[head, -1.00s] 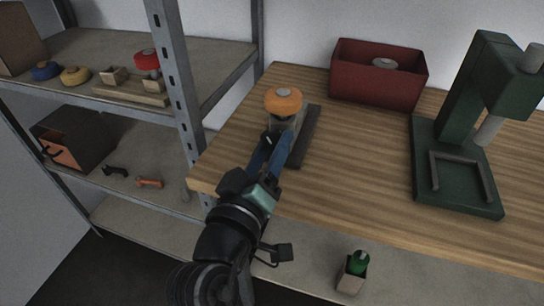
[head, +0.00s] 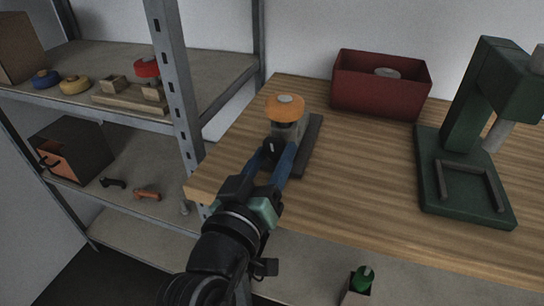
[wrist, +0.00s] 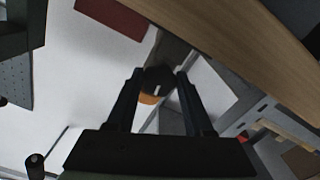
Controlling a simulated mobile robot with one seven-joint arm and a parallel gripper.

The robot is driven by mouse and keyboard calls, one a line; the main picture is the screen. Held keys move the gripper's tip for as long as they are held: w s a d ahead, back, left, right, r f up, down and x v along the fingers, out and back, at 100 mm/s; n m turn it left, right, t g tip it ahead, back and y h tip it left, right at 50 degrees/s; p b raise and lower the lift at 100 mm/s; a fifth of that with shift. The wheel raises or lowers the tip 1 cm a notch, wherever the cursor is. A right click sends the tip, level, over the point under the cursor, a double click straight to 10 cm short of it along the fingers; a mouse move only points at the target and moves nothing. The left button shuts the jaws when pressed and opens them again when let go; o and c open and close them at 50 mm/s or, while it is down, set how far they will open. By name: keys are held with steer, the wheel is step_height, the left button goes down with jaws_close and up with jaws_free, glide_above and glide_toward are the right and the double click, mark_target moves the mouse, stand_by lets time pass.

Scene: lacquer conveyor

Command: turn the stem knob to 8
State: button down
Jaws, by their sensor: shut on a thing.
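A grey valve-like block (head: 288,131) with an orange round cap (head: 285,107) stands on a dark base plate (head: 309,148) on the wooden bench. A black stem knob (head: 271,147) with a pale line mark sticks out of its near side. My gripper (head: 278,160), with blue fingers, is shut on this knob. In the wrist view the knob (wrist: 158,77) sits between the tips of both fingers (wrist: 159,88), its pale line facing me. Part of the orange cap (wrist: 149,98) shows behind it. No scale or numeral around the knob is legible.
A red bin (head: 380,90) holding a grey round thing stands at the back of the bench (head: 365,170). A green press (head: 465,180) stands at the right. A shelf rack with a metal post (head: 173,80) is close on the left. A green-topped item (head: 362,280) sits below the bench.

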steer(key=shift+c, duration=1.6)
jaws_free()
steer(key=v, duration=1.3)
